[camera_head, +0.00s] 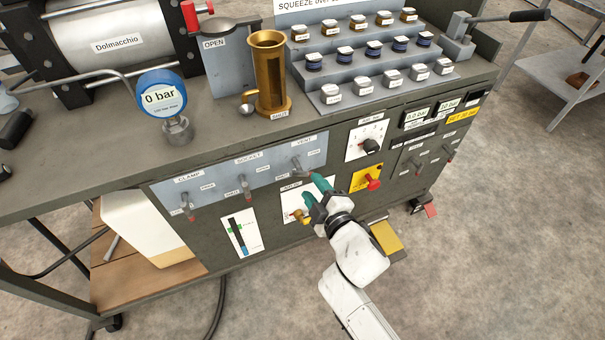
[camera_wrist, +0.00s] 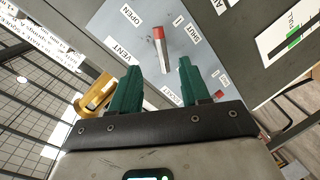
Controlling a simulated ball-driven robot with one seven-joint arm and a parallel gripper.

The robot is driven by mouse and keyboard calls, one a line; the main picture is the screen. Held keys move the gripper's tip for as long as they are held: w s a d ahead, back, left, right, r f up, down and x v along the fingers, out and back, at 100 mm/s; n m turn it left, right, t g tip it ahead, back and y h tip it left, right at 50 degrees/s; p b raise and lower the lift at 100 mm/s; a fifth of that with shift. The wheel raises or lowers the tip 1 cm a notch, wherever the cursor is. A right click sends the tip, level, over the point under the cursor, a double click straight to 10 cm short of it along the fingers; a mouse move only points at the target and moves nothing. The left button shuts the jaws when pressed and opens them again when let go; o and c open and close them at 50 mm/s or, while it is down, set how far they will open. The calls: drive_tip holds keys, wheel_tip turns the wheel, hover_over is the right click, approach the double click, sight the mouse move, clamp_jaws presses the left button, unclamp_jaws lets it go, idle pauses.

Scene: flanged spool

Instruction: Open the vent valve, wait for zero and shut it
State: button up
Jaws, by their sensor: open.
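The vent valve shows in the wrist view as a metal lever with a red end (camera_wrist: 161,50), on a grey-blue plate marked VENT, OPEN and SHUT. The lever lies ahead of and between my fingertips, its red end between the OPEN and SHUT labels. I cannot tell its exact setting. In the head view the vent lever (camera_head: 297,164) is the rightmost of three on the panel. My gripper (camera_head: 315,191) has green fingers, open, close below the lever; they also show in the wrist view (camera_wrist: 159,70). The blue-rimmed gauge (camera_head: 161,96) reads 0 bar.
The clamp lever (camera_head: 187,204) and socket lever (camera_head: 245,186) are to the left. A red knob on a yellow plate (camera_head: 373,182) and a brass fitting (camera_head: 299,215) are close to my gripper. A brass cylinder (camera_head: 270,75) stands on the bench above.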

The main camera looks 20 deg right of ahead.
sight(303, 174)
drive_tip(key=x, duration=0.7)
drive_tip(key=shift+w+f, duration=0.1)
drive_tip(key=shift+w, duration=0.25)
clamp_jaws()
